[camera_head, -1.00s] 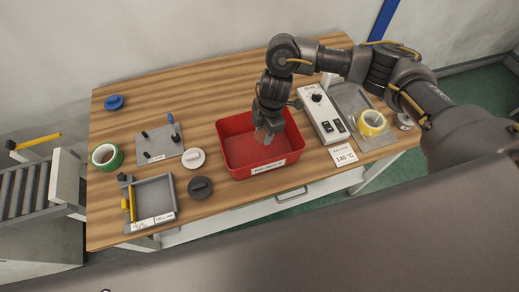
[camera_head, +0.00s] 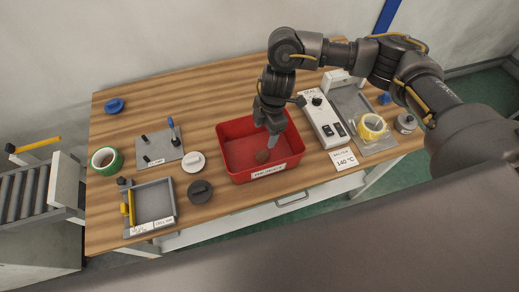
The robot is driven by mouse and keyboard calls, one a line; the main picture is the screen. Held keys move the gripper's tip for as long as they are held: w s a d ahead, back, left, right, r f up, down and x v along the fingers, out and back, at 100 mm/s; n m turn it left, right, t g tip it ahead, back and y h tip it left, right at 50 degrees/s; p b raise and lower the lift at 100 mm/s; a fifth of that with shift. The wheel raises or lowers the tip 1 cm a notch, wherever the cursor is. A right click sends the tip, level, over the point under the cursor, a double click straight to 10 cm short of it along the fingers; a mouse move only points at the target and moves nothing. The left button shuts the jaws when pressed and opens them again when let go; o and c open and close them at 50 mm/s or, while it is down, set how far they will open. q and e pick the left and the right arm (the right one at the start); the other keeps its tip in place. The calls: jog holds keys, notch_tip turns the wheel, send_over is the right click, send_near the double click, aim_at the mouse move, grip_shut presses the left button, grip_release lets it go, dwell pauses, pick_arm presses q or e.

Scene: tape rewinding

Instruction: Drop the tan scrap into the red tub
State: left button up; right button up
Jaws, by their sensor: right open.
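The red tub (camera_head: 233,127) stands near the middle of the table with a label on its front wall. A small brownish lump, apparently the tan scrap (camera_head: 262,156), lies inside on the tub's floor, toward the front. My right gripper (camera_head: 273,136) is open and points down into the tub, just above and right of the lump. It looks apart from the lump, though the fingers are small and dark here. My left gripper is not in view.
A grey-white sealer unit (camera_head: 323,121) stands close right of the tub, with a yellow tape roll (camera_head: 371,127) beyond it. A white disc (camera_head: 193,161) and a dark disc (camera_head: 200,191) lie left of the tub. The back of the table is clear.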

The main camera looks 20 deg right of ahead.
notch_tip(320, 180, up, 8)
jog(key=d, duration=0.1)
jog(key=shift+w+b, duration=0.15)
jog(key=shift+b, duration=0.3)
dwell(0.3)
